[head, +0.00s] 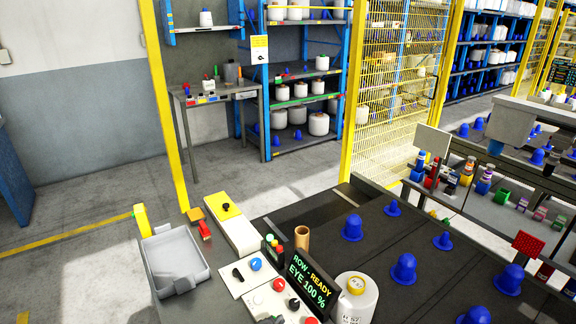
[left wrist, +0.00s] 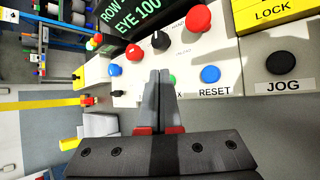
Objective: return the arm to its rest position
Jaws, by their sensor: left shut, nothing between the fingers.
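My left gripper (left wrist: 160,76) is shut and empty in the left wrist view. Its grey fingers lie together, over the white control panel (left wrist: 238,50), and hide part of it. Whether the tips touch the panel cannot be told. In the head view only a small dark part at the bottom edge appears to be this gripper (head: 270,319), beside the panel's knobs. A blue RESET button (left wrist: 210,74) is right of the fingers, and a black knob (left wrist: 160,40) is just beyond the tips. My right gripper is not in view.
A display (head: 308,284) reads "ROW - READY, EYE 100 %". A white bobbin (head: 356,300) stands beside it. A grey tray (head: 198,281) lies left of the panel. Blue cones (head: 353,228) stand on the dark surface. A brown tube (head: 302,238) stands behind the display.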

